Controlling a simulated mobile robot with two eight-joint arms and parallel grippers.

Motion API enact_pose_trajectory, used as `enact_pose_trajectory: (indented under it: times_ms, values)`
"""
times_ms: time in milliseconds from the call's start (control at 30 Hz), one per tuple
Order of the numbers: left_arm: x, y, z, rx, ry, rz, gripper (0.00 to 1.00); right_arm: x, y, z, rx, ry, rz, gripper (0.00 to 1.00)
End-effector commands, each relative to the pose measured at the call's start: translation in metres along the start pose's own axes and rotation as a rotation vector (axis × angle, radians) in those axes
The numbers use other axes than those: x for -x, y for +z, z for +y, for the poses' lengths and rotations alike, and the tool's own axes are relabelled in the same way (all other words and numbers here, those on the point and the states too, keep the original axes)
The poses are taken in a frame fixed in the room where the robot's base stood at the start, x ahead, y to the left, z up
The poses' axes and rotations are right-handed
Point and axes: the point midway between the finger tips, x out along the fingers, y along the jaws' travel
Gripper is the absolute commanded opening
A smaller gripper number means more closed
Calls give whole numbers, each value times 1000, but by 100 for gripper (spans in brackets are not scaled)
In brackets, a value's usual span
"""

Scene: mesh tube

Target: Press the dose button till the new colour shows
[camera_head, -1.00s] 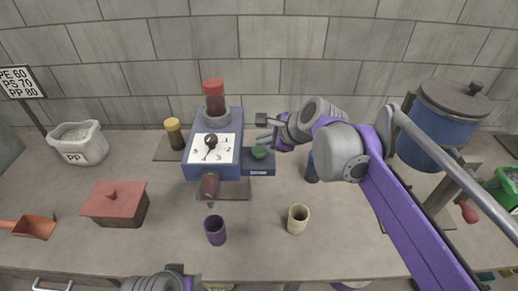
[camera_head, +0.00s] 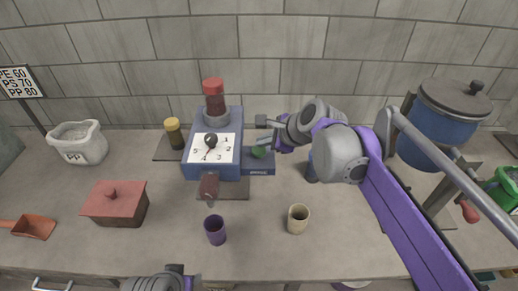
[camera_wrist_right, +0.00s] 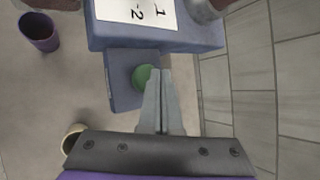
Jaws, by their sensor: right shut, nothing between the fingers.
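The dosing machine (camera_head: 233,127) is a blue box with a white numbered dial (camera_head: 222,155), a red-capped hopper (camera_head: 214,100) on top and a dark red nozzle (camera_head: 209,187) in front. A green dose button (camera_head: 258,152) sits on the low blue base at its right side; it also shows in the right wrist view (camera_wrist_right: 144,74). My right gripper (camera_head: 258,141) is shut and empty, its fingertips at the button's edge and partly covering it. I cannot tell whether they touch. My left gripper (camera_head: 174,275) shows only partly at the bottom edge.
A purple cup (camera_head: 215,230) and a beige cup (camera_head: 298,219) stand in front. A red lidded box (camera_head: 115,204), PP bag (camera_head: 77,143) and yellow-topped jar (camera_head: 174,132) stand left. A blue pot (camera_head: 445,122) stands right.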

Motion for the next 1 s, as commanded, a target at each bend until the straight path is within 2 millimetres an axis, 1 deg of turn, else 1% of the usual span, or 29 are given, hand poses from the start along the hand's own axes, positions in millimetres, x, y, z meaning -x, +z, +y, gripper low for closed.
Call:
enact_pose_trajectory:
  times_ms: [1000]
  values:
    - [-4, 4, 0, 0, 0, -2, 50, -7, -5, 5, 0, 0, 0, 0]
